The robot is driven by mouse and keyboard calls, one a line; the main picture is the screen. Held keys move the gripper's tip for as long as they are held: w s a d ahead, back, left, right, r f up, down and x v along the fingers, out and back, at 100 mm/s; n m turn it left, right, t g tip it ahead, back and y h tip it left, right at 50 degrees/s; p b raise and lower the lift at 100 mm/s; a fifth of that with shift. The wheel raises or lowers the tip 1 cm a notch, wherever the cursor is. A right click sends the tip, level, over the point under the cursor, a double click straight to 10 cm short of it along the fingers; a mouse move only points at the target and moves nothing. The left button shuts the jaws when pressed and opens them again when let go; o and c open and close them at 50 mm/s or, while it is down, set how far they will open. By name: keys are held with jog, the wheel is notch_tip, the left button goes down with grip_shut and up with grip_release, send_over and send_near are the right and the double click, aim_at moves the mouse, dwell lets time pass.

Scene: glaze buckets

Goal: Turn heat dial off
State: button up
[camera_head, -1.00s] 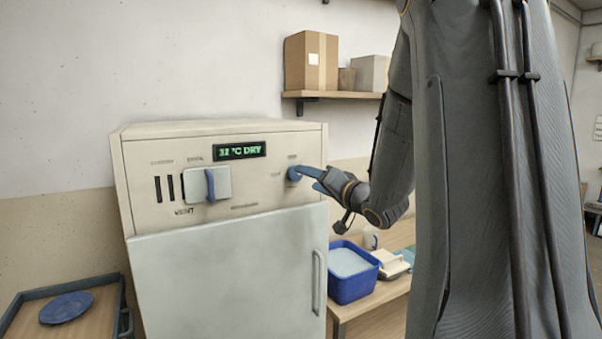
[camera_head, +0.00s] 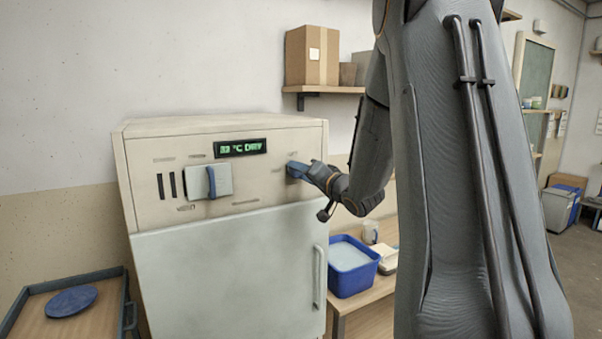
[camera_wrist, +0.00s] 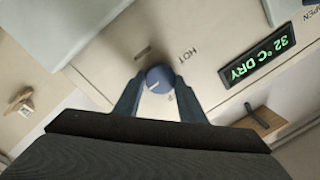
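The heat dial is a round blue knob (camera_wrist: 158,78) with a pale pointer line, on the beige front panel of a cabinet (camera_head: 225,175). The word HOT is printed beside it in the wrist view. My gripper (camera_wrist: 159,77) has its two fingers apart, one on each side of the dial, with narrow gaps seeming to show. In the head view my gripper (camera_head: 297,170) is at the panel's right side and hides most of the dial. The display (camera_head: 240,147) reads about 32 °C DRY, and it also shows upside down in the wrist view (camera_wrist: 257,60).
A white plate with a blue handle (camera_head: 211,182) sits left on the panel, above the closed door (camera_head: 230,275). A blue tub (camera_head: 352,285) stands on a low table at right. A tray with a blue plate (camera_head: 71,301) is at lower left. A shelf holds a cardboard box (camera_head: 312,60).

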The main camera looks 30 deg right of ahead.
dwell(0.3)
jog(key=shift+a+r+n+g+h+b, duration=0.15)
jog(key=shift+n+h+b, duration=0.1)
jog(key=shift+n+b, duration=2.05)
jog(key=shift+a+n+g+h+b, duration=0.1)
jog(key=shift+n+h+b, duration=0.2)
jog(key=shift+n+b, duration=2)
jog(key=shift+a+r+n+g+h+b, duration=0.2)
jog(key=shift+n+b, duration=0.55)
jog(key=shift+n, duration=3.05)
jog(key=shift+d+f, duration=0.15)
jog(key=o, duration=1.1)
jog(key=shift+s+d+r+b, duration=0.15)
jog(key=shift+s+b, duration=0.1)
jog(key=shift+s, duration=1.7)
jog(key=shift+s+a+r+b, duration=0.15)
jog(key=shift+s+b, duration=0.1)
jog(key=shift+s, duration=1.7)
